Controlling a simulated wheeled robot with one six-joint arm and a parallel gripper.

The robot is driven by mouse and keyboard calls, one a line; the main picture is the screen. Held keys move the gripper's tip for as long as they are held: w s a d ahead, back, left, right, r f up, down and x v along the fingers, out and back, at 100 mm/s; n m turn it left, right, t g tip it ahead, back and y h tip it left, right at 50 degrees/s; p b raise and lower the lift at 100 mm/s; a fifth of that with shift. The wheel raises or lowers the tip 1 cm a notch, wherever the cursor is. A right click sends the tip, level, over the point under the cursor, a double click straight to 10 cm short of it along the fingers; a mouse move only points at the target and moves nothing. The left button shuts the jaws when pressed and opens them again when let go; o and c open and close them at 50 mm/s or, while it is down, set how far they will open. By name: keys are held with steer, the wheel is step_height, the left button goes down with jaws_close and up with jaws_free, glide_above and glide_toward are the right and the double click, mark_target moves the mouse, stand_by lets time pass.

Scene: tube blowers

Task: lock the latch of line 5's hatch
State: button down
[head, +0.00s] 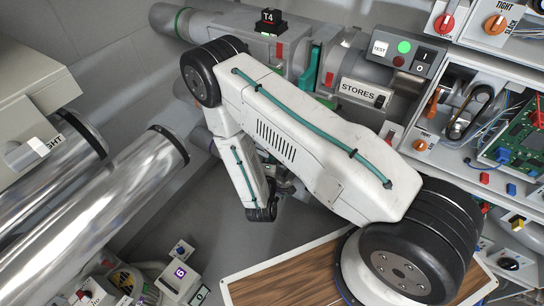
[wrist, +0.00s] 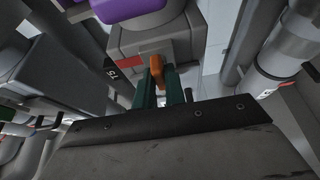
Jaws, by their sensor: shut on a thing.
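In the wrist view, my gripper (wrist: 160,84) has its two dark green fingers shut on an orange latch lever (wrist: 157,66). The lever is on the front of a grey block (wrist: 134,44), between the fingertips. A dark tag beside it (wrist: 112,75) carries small lettering that looks like T5, seen upside down. A purple part (wrist: 140,12) is beyond the block at the top. Whether the latch is locked or unlocked cannot be told. In the head view, my white arm covers the latch and most of the gripper.
In the head view, the neighbouring T4 line (head: 268,20) and a grey unit labelled STORES (head: 358,90) are beyond my arm. Shiny metal tubes (head: 105,195) cross the left side. An open electronics cabinet (head: 475,110) is at the right. In the wrist view, a metal pipe (wrist: 285,45) runs close on the right.

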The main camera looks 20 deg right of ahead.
steer(key=c, duration=1.5)
jaws_free()
steer(key=shift+d, duration=0.1)
steer(key=shift+o, duration=0.2)
steer(key=v, duration=0.8)
steer(key=shift+w, duration=0.1)
